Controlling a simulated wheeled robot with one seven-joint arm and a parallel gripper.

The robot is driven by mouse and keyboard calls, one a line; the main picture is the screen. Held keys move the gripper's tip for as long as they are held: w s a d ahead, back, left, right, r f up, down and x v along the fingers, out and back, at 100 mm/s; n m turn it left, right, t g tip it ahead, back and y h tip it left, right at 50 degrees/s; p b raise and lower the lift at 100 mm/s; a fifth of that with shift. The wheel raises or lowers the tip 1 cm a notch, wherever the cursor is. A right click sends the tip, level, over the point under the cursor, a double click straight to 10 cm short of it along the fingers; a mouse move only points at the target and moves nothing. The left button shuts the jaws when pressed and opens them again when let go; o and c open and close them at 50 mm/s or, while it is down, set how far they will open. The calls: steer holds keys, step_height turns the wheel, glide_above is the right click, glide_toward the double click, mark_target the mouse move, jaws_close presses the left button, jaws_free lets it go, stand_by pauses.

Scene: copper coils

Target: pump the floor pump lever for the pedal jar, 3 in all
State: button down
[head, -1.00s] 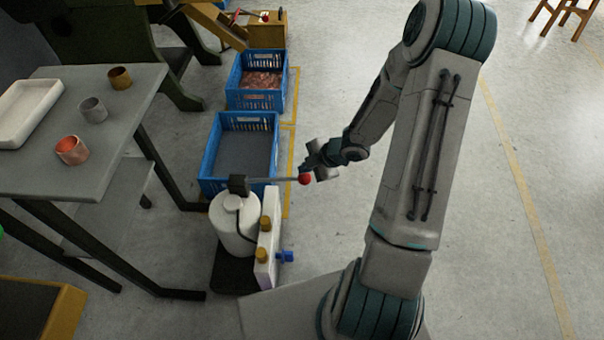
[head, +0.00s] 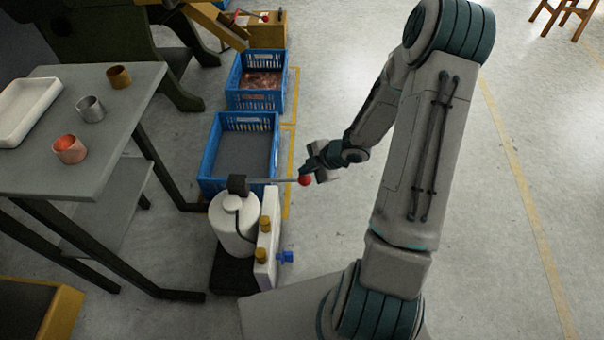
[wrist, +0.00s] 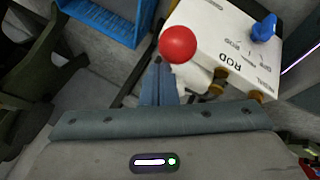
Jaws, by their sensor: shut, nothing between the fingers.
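The floor pump (head: 233,222) is a white cylinder with a black head on a dark base. Its thin grey lever (head: 270,181) sticks out to the right, about level, and ends in a red ball (head: 305,181). My gripper (head: 308,168) is at the ball end of the lever. In the wrist view the red ball (wrist: 178,44) sits just beyond the tips of my shut, empty fingers (wrist: 162,68). I cannot tell whether they touch it. A white box (head: 268,240) with brass caps and a blue tap stands beside the pump, lettered "ROD" in the wrist view.
A blue crate (head: 205,160) stands behind the pump, with a second blue crate (head: 232,90) of copper scrap beyond. A grey table (head: 60,185) with several small cups and a white tray (head: 45,88) is on the left.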

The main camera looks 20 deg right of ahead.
mark_target(311, 179)
steer(key=shift+s+d+f+b, duration=0.1)
steer(key=shift+d+f+b, duration=0.05)
steer(key=shift+f+b, duration=0.65)
steer(key=shift+s+d+f+b, duration=0.15)
steer(key=shift+f+b, duration=0.35)
steer(key=shift+f, duration=0.5)
steer(key=shift+w+d+f+b, duration=0.1)
steer(key=shift+d+f+b, duration=0.05)
steer(key=shift+f+b, duration=0.65)
stand_by(1.8)
stand_by(0.5)
steer(key=shift+a+r+p, duration=0.25)
steer(key=shift+r+p, duration=0.8)
steer(key=shift+p, duration=0.1)
steer(key=shift+a+r+p, duration=0.2)
steer(key=shift+r+p, duration=0.85)
steer(key=shift+p, duration=0.05)
steer(key=shift+a+r+p, duration=0.15)
steer(key=shift+r+p, duration=1.2)
steer(key=shift+r, duration=0.05)
steer(key=shift+w+r, duration=0.15)
steer(key=shift+w, duration=0.05)
steer(key=r+p, duration=0.4)
steer(key=shift+w+a+r+p, duration=0.1)
steer(key=shift+a+r+p, duration=0.25)
steer(key=shift+p, duration=0.05)
